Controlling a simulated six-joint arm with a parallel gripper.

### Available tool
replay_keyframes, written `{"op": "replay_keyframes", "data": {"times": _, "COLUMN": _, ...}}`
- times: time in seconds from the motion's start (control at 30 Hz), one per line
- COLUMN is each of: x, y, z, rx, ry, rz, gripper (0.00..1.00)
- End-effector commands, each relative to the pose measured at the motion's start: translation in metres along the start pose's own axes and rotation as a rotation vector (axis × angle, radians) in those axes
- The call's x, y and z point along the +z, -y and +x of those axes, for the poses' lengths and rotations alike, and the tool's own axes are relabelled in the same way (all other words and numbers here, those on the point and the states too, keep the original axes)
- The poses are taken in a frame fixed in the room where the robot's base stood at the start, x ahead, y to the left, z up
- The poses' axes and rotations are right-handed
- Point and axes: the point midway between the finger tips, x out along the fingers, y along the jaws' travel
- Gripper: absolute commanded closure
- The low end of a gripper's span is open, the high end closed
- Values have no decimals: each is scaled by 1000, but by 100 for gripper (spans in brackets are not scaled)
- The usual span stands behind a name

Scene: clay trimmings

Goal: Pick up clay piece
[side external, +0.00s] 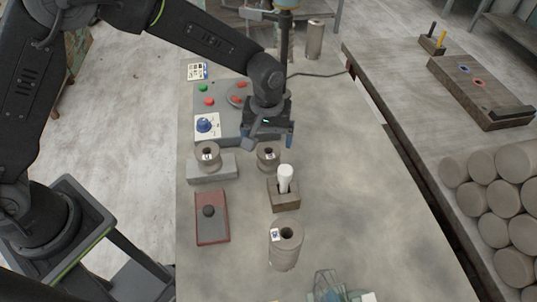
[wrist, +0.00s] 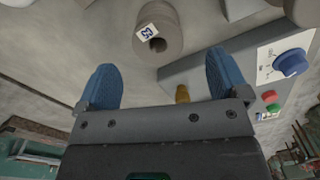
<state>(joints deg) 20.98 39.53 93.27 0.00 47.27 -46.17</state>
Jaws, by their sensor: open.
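Grey-brown clay pieces with a hole in the top stand on the table. One clay piece (side external: 268,157) is just below my gripper (side external: 268,143) in the side view. Another clay piece (side external: 207,156) sits on a grey block (side external: 211,170) to the left, and a taller one (side external: 285,250) stands nearer the front. In the wrist view, a clay piece (wrist: 170,22) with a number label lies beyond my blue fingertips (wrist: 160,68). The fingers are spread apart with nothing between them, and I see no contact with clay.
A control panel (side external: 227,124) with a blue knob stands behind the pieces. A wooden holder (side external: 285,198) with a white-topped tool and a red-edged board (side external: 199,222) are close by. Stacked clay cylinders (side external: 497,196) are at the right.

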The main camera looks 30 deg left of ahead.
Motion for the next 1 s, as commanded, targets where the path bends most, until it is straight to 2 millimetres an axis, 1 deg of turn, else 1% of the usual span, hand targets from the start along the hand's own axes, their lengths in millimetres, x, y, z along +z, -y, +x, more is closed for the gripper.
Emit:
{"op": "replay_keyframes", "data": {"times": 0.03, "x": 0, "y": 0, "z": 8, "rx": -1, "ry": 1, "rz": 0, "gripper": 7}}
{"op": "replay_keyframes", "data": {"times": 0.1, "x": 0, "y": 0, "z": 15, "rx": -1, "ry": 1, "rz": 0, "gripper": 7}}
{"op": "replay_keyframes", "data": {"times": 0.27, "x": 0, "y": 0, "z": 24, "rx": 0, "ry": 0, "rz": 1, "gripper": 7}}
{"op": "replay_keyframes", "data": {"times": 0.5, "x": 0, "y": -2, "z": 58, "rx": -1, "ry": 1, "rz": 1, "gripper": 7}}
{"op": "replay_keyframes", "data": {"times": 0.6, "x": 0, "y": -2, "z": 68, "rx": 1, "ry": 0, "rz": 1, "gripper": 7}}
{"op": "replay_keyframes", "data": {"times": 0.7, "x": 0, "y": -3, "z": 72, "rx": 2, "ry": -1, "rz": 1, "gripper": 7}}
{"op": "replay_keyframes", "data": {"times": 0.9, "x": 0, "y": -3, "z": 72, "rx": 3, "ry": -1, "rz": 1, "gripper": 7}}
{"op": "replay_keyframes", "data": {"times": 1.0, "x": 0, "y": -3, "z": 72, "rx": 2, "ry": -1, "rz": 1, "gripper": 17}}
